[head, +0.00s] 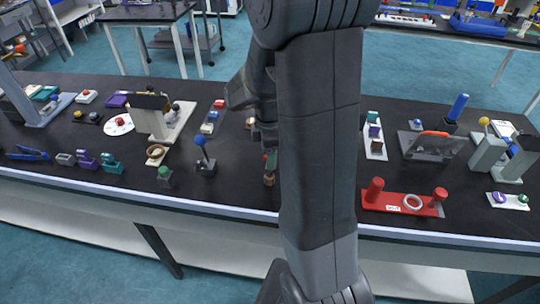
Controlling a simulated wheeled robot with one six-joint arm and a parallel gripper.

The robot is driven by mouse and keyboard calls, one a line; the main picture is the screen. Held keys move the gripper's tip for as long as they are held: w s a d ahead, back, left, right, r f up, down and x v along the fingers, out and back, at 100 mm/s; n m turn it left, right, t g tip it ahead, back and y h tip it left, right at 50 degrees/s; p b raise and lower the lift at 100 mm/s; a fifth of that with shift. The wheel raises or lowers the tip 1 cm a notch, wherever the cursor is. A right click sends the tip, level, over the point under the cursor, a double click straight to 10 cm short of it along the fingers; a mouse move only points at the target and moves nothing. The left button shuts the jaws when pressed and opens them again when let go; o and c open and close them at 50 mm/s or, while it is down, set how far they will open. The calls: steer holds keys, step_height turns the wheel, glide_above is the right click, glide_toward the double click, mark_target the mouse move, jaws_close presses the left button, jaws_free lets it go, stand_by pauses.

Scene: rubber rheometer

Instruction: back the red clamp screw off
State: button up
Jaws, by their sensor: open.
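My gripper (264,141) hangs down in the middle of the bench, partly hidden behind my own arm. Its jaws are open. Just below it stands a small upright piece (269,168) with green and reddish-brown parts. I cannot tell whether the jaws are around it or above it. I cannot make out for certain which part is the red clamp screw. Red parts show on the right: a red base (386,202) with two red knobbed posts and a pale ring, and an orange-red piece (434,133) atop a grey fixture.
The black bench (235,190) is crowded. A blue-knobbed lever (202,158) and a green-topped block (165,175) stand left of my gripper. A grey fixture with a yellow knob (484,121) stands far right. My arm hides the bench's middle.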

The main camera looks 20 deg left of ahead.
steer(key=m, duration=0.4)
steer(key=shift+m, duration=0.4)
steer(key=m, duration=0.4)
steer(key=shift+m, duration=0.4)
steer(key=c, duration=0.9)
steer(key=shift+o, duration=0.2)
steer(key=n, duration=0.4)
steer(key=shift+n, duration=0.4)
steer(key=n, duration=0.4)
steer(key=shift+n, duration=0.3)
